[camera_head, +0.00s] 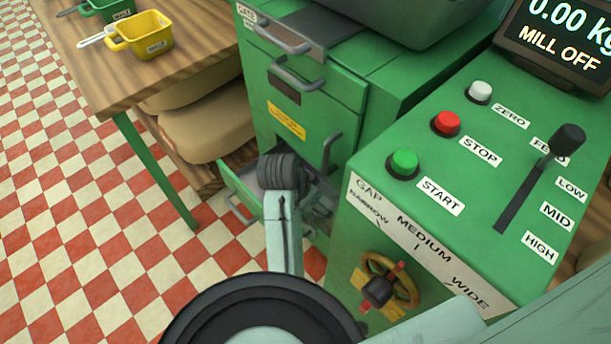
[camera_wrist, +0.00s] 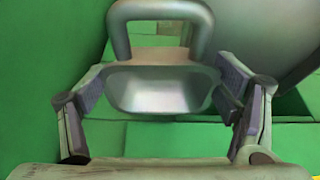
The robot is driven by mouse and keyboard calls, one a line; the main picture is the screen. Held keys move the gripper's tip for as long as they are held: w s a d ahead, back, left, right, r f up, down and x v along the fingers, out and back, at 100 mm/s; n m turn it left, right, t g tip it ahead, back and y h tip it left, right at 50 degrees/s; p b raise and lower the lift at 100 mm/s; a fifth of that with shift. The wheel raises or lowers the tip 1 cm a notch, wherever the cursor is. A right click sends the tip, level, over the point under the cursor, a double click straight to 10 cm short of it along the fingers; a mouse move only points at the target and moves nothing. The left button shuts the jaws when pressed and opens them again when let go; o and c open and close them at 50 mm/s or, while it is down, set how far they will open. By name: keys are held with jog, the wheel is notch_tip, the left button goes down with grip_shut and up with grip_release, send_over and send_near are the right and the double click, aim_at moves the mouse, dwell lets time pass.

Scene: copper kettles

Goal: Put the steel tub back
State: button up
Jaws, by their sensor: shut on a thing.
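The steel tub (camera_wrist: 160,92), grey with a looped handle (camera_wrist: 125,35), sits between the two fingers of my gripper (camera_wrist: 162,82) in the wrist view. The fingers are closed against its sides. In the head view my gripper (camera_head: 298,180) is down in front of the green mill cabinet, beside the opening under the yellow label. My wrist hides most of the tub there. I cannot tell whether the tub touches a floor or ledge below it.
A green pull-out tray (camera_head: 238,200) with a handle sticks out low, left of my gripper. The mill's control panel (camera_head: 455,180) and handwheel (camera_head: 392,283) are close on the right. A wooden table (camera_head: 95,55) with yellow (camera_head: 146,33) and green scoops stands at the left; checkered floor is free below.

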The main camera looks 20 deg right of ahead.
jog(key=shift+s+d+f, duration=0.1)
jog(key=shift+s+f, duration=0.15)
jog(key=shift+s, duration=0.05)
jog(key=shift+w+f+m, duration=0.1)
jog(key=shift+w+m, duration=0.15)
jog(key=shift+m, duration=0.05)
jog(key=w, duration=0.5)
jog(key=w+a+b, duration=0.1)
jog(key=w, duration=0.3)
jog(key=w+a+f, duration=0.1)
jog(key=w, duration=0.4)
jog(key=shift+w+a, duration=0.25)
jog(key=shift+w, duration=0.05)
jog(key=shift+w+f, duration=0.15)
jog(key=shift+f, duration=1.75)
jog(key=shift+f, duration=0.2)
jog(key=o, duration=1.2)
jog(key=shift+r, duration=0.1)
